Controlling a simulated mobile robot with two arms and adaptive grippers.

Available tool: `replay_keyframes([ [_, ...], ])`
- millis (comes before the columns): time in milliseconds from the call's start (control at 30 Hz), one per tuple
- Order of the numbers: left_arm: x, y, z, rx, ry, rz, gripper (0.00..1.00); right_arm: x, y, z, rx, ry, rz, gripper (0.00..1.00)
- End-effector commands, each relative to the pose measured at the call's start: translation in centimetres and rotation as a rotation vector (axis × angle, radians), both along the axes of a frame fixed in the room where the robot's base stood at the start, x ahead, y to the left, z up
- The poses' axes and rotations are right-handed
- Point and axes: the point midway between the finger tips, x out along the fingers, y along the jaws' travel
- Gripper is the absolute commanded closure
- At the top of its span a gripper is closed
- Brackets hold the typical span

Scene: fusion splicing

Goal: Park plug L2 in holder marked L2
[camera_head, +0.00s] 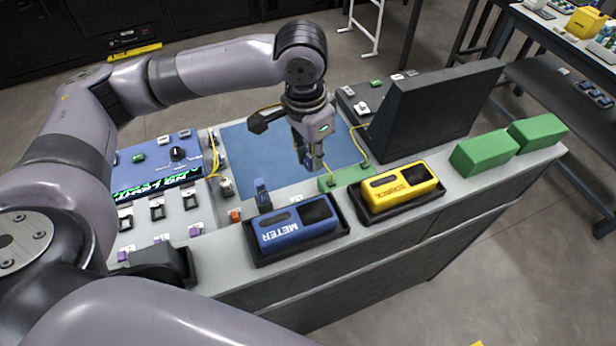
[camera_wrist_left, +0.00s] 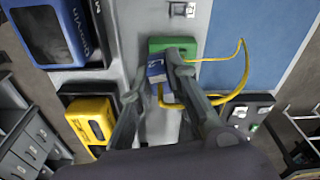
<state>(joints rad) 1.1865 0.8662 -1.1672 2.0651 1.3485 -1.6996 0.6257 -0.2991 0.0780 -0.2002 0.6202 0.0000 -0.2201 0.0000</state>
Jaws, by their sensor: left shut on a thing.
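My left gripper (camera_head: 309,160) hangs above the front edge of the blue mat (camera_head: 258,150), close to a green block (camera_head: 346,177). In the left wrist view the gripper (camera_wrist_left: 163,84) is shut on a small blue plug (camera_wrist_left: 155,69) with white marking, too small to read. The plug is right beside the green block (camera_wrist_left: 172,44); I cannot tell whether they touch. A yellow cable (camera_wrist_left: 243,72) loops close by. Several small holders (camera_head: 157,208) stand on the bench at left; their marks are not legible. My right gripper is not in view.
A blue meter (camera_head: 292,232) and a yellow source (camera_head: 402,190) sit in black trays along the bench's front. A dark upright panel (camera_head: 430,110) and green boxes (camera_head: 485,153) stand at right. A blue panel (camera_head: 158,165) is at left. The mat's middle is clear.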

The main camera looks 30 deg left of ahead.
Motion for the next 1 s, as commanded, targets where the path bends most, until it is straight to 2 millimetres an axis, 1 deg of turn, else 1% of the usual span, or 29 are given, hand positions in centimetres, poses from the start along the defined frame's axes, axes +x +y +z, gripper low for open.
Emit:
replay_keyframes([
  [33,0.3,0.0,-0.3,-0.001,0.007,-0.063,1.00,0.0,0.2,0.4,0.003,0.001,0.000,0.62],
  [133,1.0,0.1,-1.3,-0.003,0.010,-0.203,1.00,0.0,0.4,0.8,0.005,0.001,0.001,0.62],
  [500,2.9,0.8,-5.2,-0.008,0.013,-0.721,1.00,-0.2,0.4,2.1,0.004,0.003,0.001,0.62],
  [767,3.5,1.7,-8.4,-0.011,0.010,-1.085,1.00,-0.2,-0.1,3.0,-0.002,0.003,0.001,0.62],
  [1000,3.5,2.8,-11.8,-0.021,0.007,-1.420,1.00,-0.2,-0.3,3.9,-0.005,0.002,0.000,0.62],
])
